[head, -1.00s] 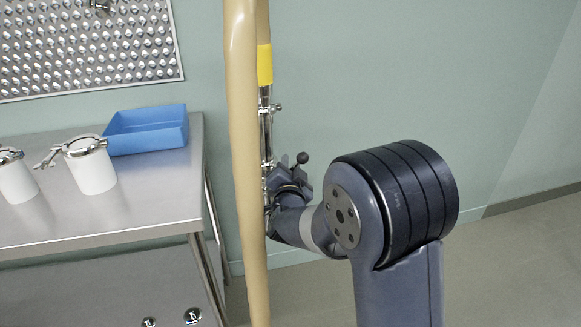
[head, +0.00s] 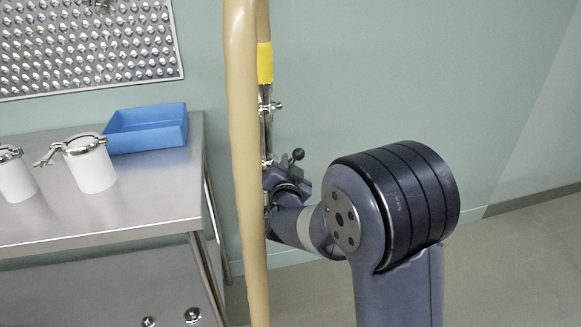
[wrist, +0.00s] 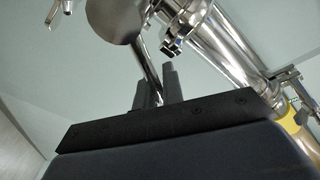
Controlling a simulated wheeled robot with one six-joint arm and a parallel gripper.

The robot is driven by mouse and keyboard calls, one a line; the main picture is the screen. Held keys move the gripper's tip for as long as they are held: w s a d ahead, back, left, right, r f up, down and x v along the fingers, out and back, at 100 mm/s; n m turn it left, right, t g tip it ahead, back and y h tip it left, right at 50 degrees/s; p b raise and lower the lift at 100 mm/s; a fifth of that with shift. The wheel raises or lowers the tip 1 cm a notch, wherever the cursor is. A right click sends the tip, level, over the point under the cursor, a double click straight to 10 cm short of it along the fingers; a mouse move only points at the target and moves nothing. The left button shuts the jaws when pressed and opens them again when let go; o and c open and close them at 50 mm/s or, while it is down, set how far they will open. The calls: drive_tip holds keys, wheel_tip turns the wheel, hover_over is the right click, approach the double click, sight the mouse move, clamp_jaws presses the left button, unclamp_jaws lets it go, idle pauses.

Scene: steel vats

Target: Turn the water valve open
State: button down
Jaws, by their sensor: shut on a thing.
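The water valve sits on a vertical steel pipe (head: 265,130), partly behind the tan hose. Its lever ends in a round dark knob (head: 298,154), just above my gripper (head: 287,182). In the wrist view the knob (wrist: 113,20) is large at the top, and the thin lever rod (wrist: 147,62) runs down between the dark fingers of my gripper (wrist: 157,86). The gripper is shut on the lever. The shiny valve pipe (wrist: 225,50) runs diagonally to the right of the fingers. The hose and my wrist hide most of the valve body in the head view.
The tan hose (head: 240,150) hangs close to the left of my gripper. A steel table (head: 150,205) at the left holds a blue tray (head: 147,130) and white cups (head: 91,170). A pegboard (head: 90,45) is on the wall. The right side is clear.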

drive_tip(key=shift+s+a+r+n+t+b, duration=0.25)
drive_tip(key=shift+a+n, duration=0.2)
drive_tip(key=shift+n, duration=0.35)
drive_tip(key=shift+a+r+n+t+b, duration=0.2)
drive_tip(key=shift+a+r+n, duration=0.15)
drive_tip(key=shift+n, duration=0.45)
drive_tip(key=c, duration=1.5)
unclamp_jaws()
